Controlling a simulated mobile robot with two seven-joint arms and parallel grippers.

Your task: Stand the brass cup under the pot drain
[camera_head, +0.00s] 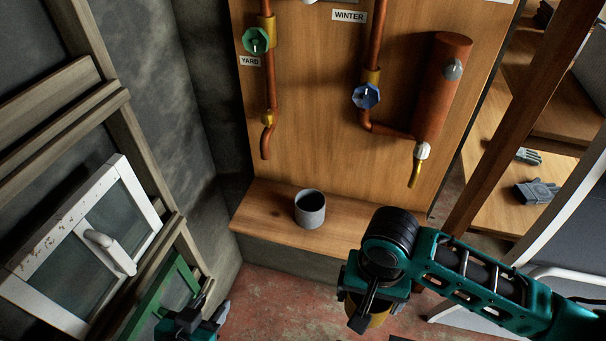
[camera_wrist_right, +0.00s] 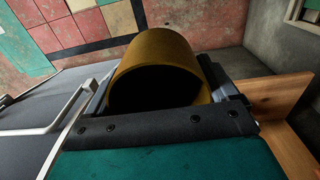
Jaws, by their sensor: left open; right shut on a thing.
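The brass cup (camera_wrist_right: 158,58) fills the middle of the right wrist view, its dark mouth toward the camera. My right gripper (camera_wrist_right: 160,100) is shut on it. In the head view my right gripper (camera_head: 368,300) hides most of the cup, and only a yellow part (camera_head: 378,316) shows below it, in front of the shelf. The copper pot (camera_head: 442,85) is fixed to the wooden panel at the upper right. Its drain (camera_head: 416,172) is a brass spout pointing down over the shelf. My left gripper (camera_head: 200,320) is at the bottom edge, open, partly cut off and apart from everything.
A grey cup (camera_head: 311,213) stands on the wooden shelf (camera_head: 265,205), left of the drain. A green valve (camera_head: 256,40) labelled YARD and a blue valve (camera_head: 366,95) near the WINTER label sit on copper pipes. The shelf under the drain looks bare.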

